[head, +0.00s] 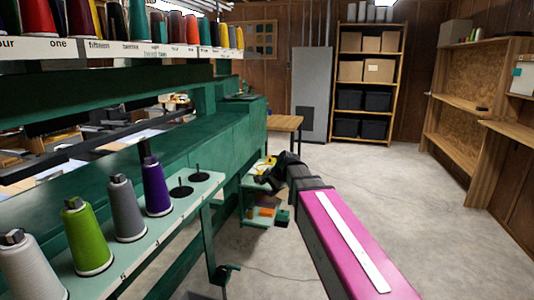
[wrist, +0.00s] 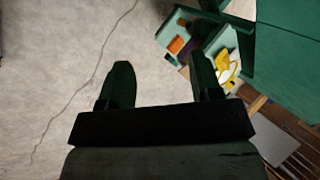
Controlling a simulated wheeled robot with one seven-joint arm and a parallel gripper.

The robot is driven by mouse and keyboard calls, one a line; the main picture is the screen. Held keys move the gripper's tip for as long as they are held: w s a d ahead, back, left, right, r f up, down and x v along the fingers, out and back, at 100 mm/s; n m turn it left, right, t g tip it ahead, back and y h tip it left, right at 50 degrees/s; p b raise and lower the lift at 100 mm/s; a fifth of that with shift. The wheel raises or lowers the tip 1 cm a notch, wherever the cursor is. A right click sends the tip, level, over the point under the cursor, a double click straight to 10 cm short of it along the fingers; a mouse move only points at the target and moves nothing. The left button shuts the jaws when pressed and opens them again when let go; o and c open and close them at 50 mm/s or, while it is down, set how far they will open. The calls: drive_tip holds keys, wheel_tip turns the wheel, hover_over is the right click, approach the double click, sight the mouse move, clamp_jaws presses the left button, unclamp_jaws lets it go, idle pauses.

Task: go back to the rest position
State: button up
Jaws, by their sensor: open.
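My gripper (wrist: 162,75) shows in the wrist view with its two dark fingers spread apart and nothing between them. Below the fingertips is bare concrete floor (wrist: 60,60). In the head view my arm reaches forward from the lower right, and the dark gripper (head: 262,178) is at its far end, near a small green shelf stand (head: 258,218). The fingers are too small there to make out clearly.
Thread cones, grey (head: 127,208), green (head: 86,238) and purple (head: 156,188), stand on a pale rack (head: 185,222) at left. Two empty spindle discs (head: 181,191) sit beyond them. A wooden table (head: 284,124) stands farther back. Open floor (head: 400,210) lies to the right.

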drive_tip(key=s+d+f+n+g+h, duration=0.4)
drive_tip(key=s+d+f+n, duration=0.4)
drive_tip(key=s+d+f, duration=1)
wheel_tip(320, 180, down, 4)
drive_tip(key=shift+s+d+f+n+h, duration=0.15)
drive_tip(key=shift+s+n+h, duration=0.25)
drive_tip(key=shift+s+h, duration=0.35)
drive_tip(key=shift+s, duration=0.1)
